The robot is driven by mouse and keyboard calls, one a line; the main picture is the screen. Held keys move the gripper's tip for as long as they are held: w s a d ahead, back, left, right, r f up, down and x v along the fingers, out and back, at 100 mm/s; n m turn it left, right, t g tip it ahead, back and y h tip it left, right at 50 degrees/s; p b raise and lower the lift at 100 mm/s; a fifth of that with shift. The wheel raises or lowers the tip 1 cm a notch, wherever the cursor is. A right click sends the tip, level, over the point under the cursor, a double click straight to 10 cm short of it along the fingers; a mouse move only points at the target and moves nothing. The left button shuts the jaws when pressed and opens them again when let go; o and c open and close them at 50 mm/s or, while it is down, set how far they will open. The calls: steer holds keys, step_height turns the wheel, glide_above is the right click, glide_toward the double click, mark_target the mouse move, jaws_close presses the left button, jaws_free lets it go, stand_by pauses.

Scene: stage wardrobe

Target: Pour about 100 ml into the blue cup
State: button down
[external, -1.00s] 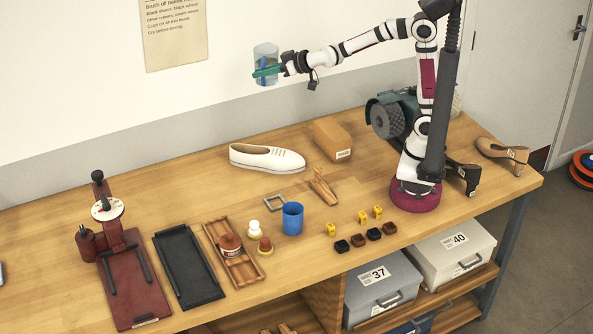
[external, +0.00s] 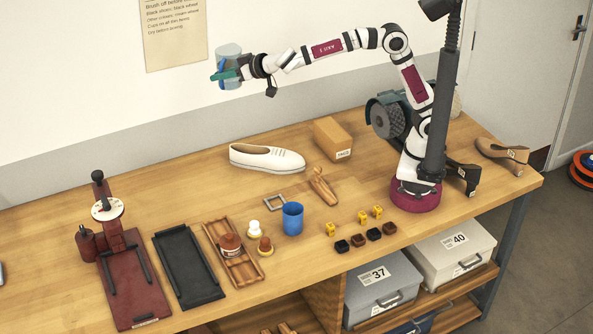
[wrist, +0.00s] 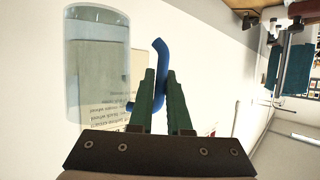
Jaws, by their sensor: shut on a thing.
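A clear jug (external: 229,55) with a blue handle (wrist: 160,62) is in the air in front of the wall, high above the back of the bench. It looks about upright and seems to hold a pale bluish liquid; the exact level is hard to read. My gripper (external: 222,75) has green fingers, shut on the blue handle; in the wrist view they (wrist: 155,85) close around it, with the jug body at the left. The blue cup (external: 292,220) stands upright on the bench, well below and to the right of the jug. Its inside is mostly hidden.
A white shoe (external: 266,158) and a cardboard box (external: 333,139) stand behind. The bench's left back is clear.

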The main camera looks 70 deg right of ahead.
steer(key=s+a+f, duration=0.1)
steer(key=a+f, duration=0.3)
steer(key=a, duration=0.3)
steer(key=s+a+f+m+h, duration=0.1)
steer(key=s+a+f, duration=0.15)
steer(key=a, duration=0.45)
steer(key=s+a+f, duration=0.1)
steer(key=a+f, duration=0.3)
steer(key=a, duration=0.3)
steer(key=s+a+f, duration=0.6)
steer(key=s+f, duration=0.2)
steer(key=s, duration=0.1)
steer(key=s+a+f+m+h, duration=0.1)
steer(key=s+a+f, duration=0.4)
steer(key=s+f, duration=0.3)
steer(key=shift+s+a+f+h, duration=0.3)
steer(key=shift+s+a, duration=0.1)
steer(key=shift+s, duration=0.25)
steer(key=shift+s, duration=0.1)
steer(key=shift+s+a+f+g, duration=0.1)
steer(key=shift+s+f+g, duration=0.05)
steer(key=shift+s+f, duration=0.35)
steer(key=shift+s+f+g, duration=0.15)
steer(key=shift+s+f, duration=0.1)
steer(key=shift+s, duration=0.35)
steer(key=shift+r, duration=0.15)
